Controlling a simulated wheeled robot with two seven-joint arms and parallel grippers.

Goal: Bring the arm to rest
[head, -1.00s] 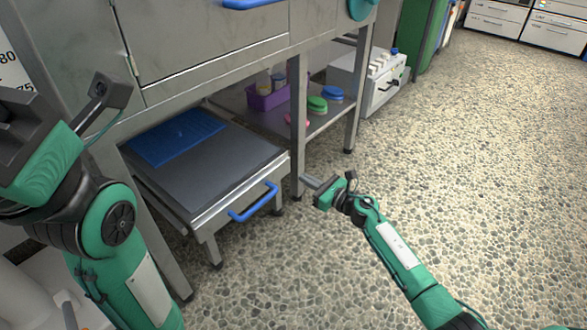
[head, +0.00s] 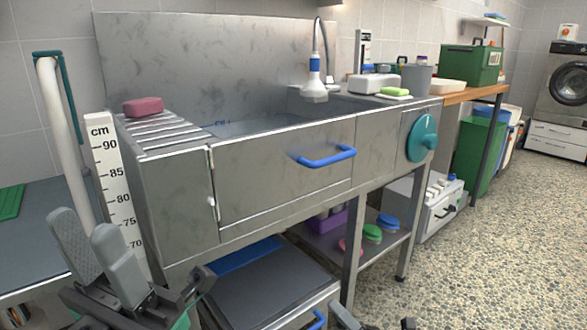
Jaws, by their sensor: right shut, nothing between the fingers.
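My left gripper (head: 100,248) is at the lower left, its two grey fingers pointing up in front of the tall cm ruler and the side table. The fingers overlap in this view, so their gap is unclear, and I see nothing held in them. My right gripper (head: 343,315) shows only in part at the bottom edge, just right of the low drawer unit's blue handle. It is shut and empty; most of its arm is out of view below.
A steel tub (head: 285,170) with a blue handle fills the middle. A pink block (head: 143,106) lies on its left ledge. A cm ruler (head: 117,195) stands left. Below are a low grey-topped unit (head: 265,290) and a shelf (head: 330,245) with brushes. Pebbled floor (head: 480,250) is clear at right.

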